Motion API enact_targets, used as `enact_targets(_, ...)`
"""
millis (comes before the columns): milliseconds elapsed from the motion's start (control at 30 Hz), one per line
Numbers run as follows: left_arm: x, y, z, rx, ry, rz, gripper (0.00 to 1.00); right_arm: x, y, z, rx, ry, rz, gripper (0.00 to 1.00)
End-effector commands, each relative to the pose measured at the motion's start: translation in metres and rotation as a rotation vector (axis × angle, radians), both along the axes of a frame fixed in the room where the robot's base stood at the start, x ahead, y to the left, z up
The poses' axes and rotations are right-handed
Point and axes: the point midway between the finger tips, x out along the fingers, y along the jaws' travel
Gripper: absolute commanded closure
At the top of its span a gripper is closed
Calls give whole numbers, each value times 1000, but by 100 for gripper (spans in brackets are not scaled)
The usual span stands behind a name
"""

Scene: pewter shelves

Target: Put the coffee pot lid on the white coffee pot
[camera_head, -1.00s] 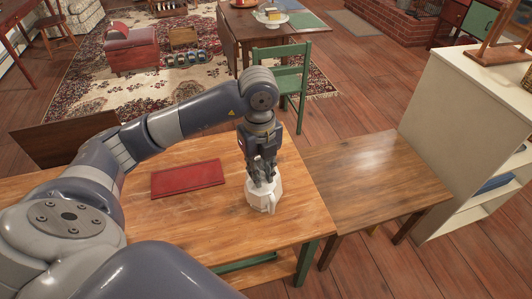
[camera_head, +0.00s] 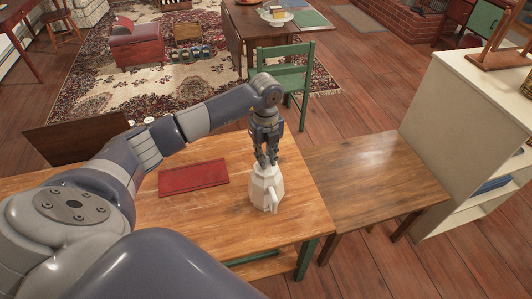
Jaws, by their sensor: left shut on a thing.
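The white coffee pot (camera_head: 267,190) stands upright on the wooden table, near its right end, with its handle toward me. My left gripper (camera_head: 266,161) points straight down at the top of the pot. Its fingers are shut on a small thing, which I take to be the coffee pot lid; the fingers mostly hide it. I cannot tell whether the lid touches the pot's rim. My right gripper is not in view.
A red book-like slab (camera_head: 194,176) lies on the wooden table (camera_head: 225,228) left of the pot. A darker, lower table (camera_head: 365,180) adjoins on the right, then a cream shelf unit (camera_head: 455,130). A green chair (camera_head: 284,75) stands behind.

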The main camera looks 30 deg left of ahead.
Motion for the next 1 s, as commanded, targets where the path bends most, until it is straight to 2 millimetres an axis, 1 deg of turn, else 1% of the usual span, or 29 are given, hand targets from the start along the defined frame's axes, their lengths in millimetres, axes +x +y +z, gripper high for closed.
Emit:
enact_targets(267, 0, 0, -3, 0, -1, 0, 100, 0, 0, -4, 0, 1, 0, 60)
enact_targets(300, 0, 0, -2, 0, -1, 0, 77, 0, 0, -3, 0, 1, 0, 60)
enact_targets(367, 0, 0, -2, 0, 0, 0, 64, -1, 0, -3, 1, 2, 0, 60)
enact_targets(667, 0, 0, -2, 0, 0, 0, 64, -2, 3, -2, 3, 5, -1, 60)
enact_targets(767, 0, 0, 2, 0, -2, 0, 64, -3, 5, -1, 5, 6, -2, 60)
enact_targets(867, 1, 1, 12, 1, -5, 0, 64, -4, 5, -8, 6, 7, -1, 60)
enact_targets(967, 2, 0, 30, 0, -8, 0, 64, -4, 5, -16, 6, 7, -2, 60)
enact_targets(1000, 2, 0, 39, 0, -9, -1, 64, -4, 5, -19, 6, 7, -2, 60)
